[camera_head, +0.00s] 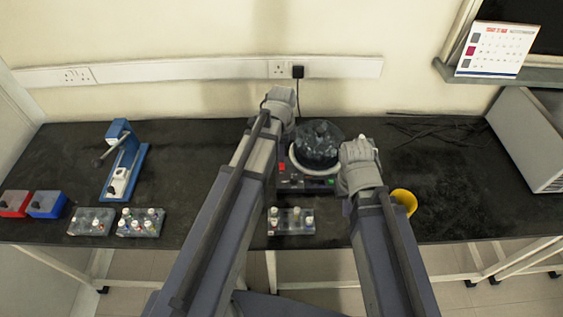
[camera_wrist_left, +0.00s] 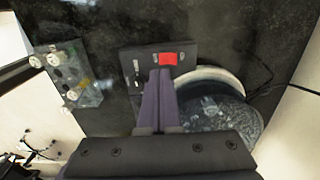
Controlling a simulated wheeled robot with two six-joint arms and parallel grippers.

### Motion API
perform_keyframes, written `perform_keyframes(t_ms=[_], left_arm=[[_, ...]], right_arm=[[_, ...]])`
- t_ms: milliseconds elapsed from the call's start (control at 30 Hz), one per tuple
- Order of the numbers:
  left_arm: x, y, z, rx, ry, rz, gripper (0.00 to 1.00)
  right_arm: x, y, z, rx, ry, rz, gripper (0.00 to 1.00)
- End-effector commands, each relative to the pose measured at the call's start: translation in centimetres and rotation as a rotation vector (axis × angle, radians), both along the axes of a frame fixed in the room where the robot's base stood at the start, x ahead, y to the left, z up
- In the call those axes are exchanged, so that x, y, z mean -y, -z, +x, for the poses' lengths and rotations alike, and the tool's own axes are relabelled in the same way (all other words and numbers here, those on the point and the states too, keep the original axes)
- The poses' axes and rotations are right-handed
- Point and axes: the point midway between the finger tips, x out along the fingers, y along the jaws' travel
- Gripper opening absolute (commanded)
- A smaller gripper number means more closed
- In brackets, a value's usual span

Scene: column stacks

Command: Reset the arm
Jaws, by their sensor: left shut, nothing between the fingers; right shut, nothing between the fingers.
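A round device (camera_head: 300,165) with a clear dome lid (camera_head: 318,143) and a red switch (camera_head: 282,168) stands between my two arms on the black bench. My left gripper (camera_head: 281,102) is just left of and behind the dome; its fingertips are hidden in the head view. In the left wrist view its fingers (camera_wrist_left: 160,85) are shut and empty, in front of the device's panel (camera_wrist_left: 185,50) beside the red switch (camera_wrist_left: 168,59). My right gripper (camera_head: 359,165) is beside the dome on the right, shut and empty, its fingertips hard to make out.
A vial rack (camera_head: 291,223) stands before the device. Two more racks (camera_head: 117,221), a blue stand (camera_head: 122,170) and red and blue boxes (camera_head: 33,203) are left. A yellow ring (camera_head: 404,200) is beside my right arm. A grey box (camera_head: 530,140) stands far right.

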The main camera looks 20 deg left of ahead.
Motion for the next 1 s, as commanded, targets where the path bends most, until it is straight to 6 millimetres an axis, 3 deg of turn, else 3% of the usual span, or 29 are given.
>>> perform_keyframes(t_ms=[467,567,800,1000], left_arm=[[0.4,0.1,-0.5,-0.002,-0.02,0.003,0.0],[2.0,0.1,-2.1,-0.006,-0.11,0.012,0.0],[7.1,0.1,-8.6,-0.007,-0.521,0.064,0.0],[9.6,0.0,-12.7,0.015,-0.81,0.097,0.0]], right_arm=[[0.0,0.1,0.0,0.0,0.0,0.0,0.0],[0.0,0.1,0.0,0.0,0.0,0.0,0.0],[0.0,0.1,0.0,0.0,0.0,0.0,0.0],[0.0,0.1,0.0,0.0,0.0,0.0,0.0]])
